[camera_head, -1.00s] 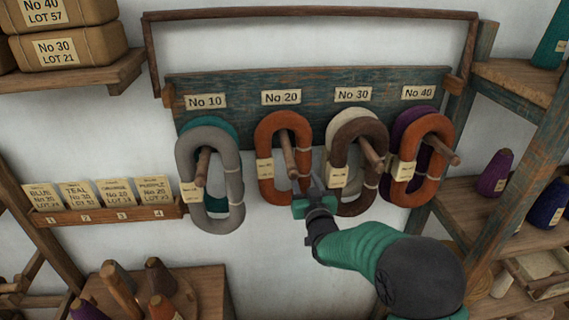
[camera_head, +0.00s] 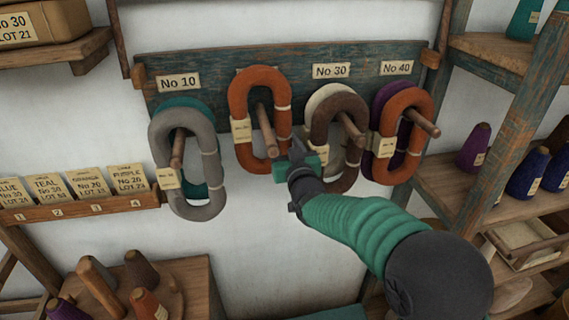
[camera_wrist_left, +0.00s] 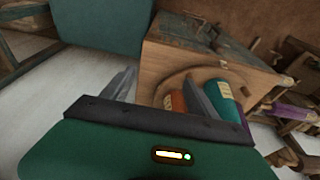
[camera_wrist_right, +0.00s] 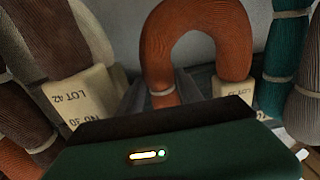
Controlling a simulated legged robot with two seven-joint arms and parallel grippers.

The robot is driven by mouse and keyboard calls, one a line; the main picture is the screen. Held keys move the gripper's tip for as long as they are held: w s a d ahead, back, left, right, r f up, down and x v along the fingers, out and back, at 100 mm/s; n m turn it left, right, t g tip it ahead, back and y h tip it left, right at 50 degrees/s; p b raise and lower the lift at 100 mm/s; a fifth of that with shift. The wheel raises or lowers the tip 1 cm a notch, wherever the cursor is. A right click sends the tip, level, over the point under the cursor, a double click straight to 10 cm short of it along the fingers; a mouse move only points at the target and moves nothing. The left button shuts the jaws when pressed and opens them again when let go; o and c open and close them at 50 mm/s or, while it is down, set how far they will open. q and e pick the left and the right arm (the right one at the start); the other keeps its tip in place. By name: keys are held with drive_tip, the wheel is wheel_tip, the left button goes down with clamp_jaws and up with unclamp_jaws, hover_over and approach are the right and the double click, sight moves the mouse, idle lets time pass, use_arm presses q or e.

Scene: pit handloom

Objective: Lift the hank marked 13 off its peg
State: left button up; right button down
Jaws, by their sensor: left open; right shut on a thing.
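An orange hank (camera_head: 241,110) hangs at the second peg (camera_head: 266,130), raised so that its top covers the board label there. The peg still passes through its loop, near the lower end. My right gripper (camera_head: 299,152) is shut on the hank's lower right strand; the right wrist view shows the orange strand (camera_wrist_right: 162,96) between its fingers. The hank's tag (camera_head: 241,130) is too small to read, and I cannot make out a 13 on any hank. My left gripper (camera_wrist_left: 160,95) is open and empty in its wrist view, away from the hanks.
A grey hank (camera_head: 158,145) in front of a teal one hangs at left. A brown hank (camera_head: 318,125) is close on the right, its tag (camera_wrist_right: 75,100) reading No 30, LOT 42. Another orange hank (camera_head: 413,100) is farther right. A card rack (camera_head: 90,207) is at left.

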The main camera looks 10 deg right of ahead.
drive_tip(key=s+r+b, duration=0.1)
drive_tip(key=s+b, duration=0.5)
drive_tip(key=s, duration=1.3)
drive_tip(key=shift+s+b, duration=0.3)
drive_tip(key=shift+b, duration=0.1)
drive_tip(key=shift+r, duration=0.15)
drive_tip(key=s+p, duration=0.1)
drive_tip(key=p, duration=0.2)
drive_tip(key=shift+s, duration=0.25)
